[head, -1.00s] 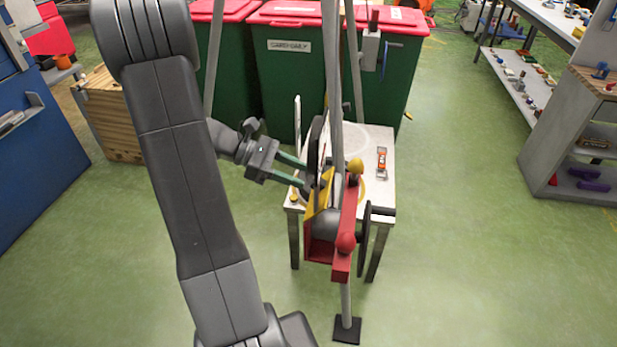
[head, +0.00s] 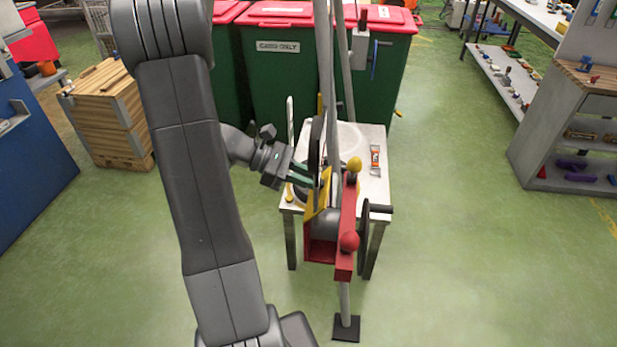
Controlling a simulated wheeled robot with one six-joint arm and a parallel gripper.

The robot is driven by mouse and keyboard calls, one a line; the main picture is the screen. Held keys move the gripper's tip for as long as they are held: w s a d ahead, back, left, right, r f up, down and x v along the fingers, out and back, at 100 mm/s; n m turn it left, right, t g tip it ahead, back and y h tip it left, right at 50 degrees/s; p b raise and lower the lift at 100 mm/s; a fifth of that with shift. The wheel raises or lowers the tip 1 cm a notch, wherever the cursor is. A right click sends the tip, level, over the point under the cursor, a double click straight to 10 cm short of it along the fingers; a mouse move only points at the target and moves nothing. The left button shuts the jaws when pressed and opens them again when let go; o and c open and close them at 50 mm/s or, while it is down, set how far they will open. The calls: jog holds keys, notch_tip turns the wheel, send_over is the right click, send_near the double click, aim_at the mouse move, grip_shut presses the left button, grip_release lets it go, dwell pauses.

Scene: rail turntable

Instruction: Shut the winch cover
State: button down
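The winch (head: 346,215) is a red frame with a grey drum and a dark handwheel, on a grey post in front of a small table. A yellow panel (head: 312,206), which looks like the winch cover, stands raised and tilted at the drum's left side, not lying over the drum. My gripper (head: 312,180) comes in from the left, with its two green fingers pointing right at the panel's upper part. The fingertips are close to the panel and a dark upright plate. Whether they touch or grip it is too small to tell.
The pale table (head: 372,183) behind the winch bears an orange-and-white item (head: 375,160). Grey poles rise beside the winch. Green bins with red lids (head: 290,75) stand behind. A wooden crate stack (head: 105,115) stands left. The green floor at right is clear.

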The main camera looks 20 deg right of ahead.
jog(key=shift+r, duration=0.1)
jog(key=shift+s+d+r+y+p, duration=0.1)
jog(key=shift+s+d+y+p, duration=0.1)
jog(key=shift+y+p, duration=0.2)
jog(key=shift+s+d+t+y+p, duration=0.25)
jog(key=shift+d+t+y+p, duration=0.15)
jog(key=shift+t+y+p, duration=0.3)
jog(key=shift+s+d+f+t+y+p, duration=0.25)
jog(key=shift+d+f+t+y+p, duration=0.25)
jog(key=shift+y, duration=0.4)
jog(key=c, duration=1.2)
grip_release()
jog(key=shift+c, duration=0.2)
jog(key=v, duration=1.4)
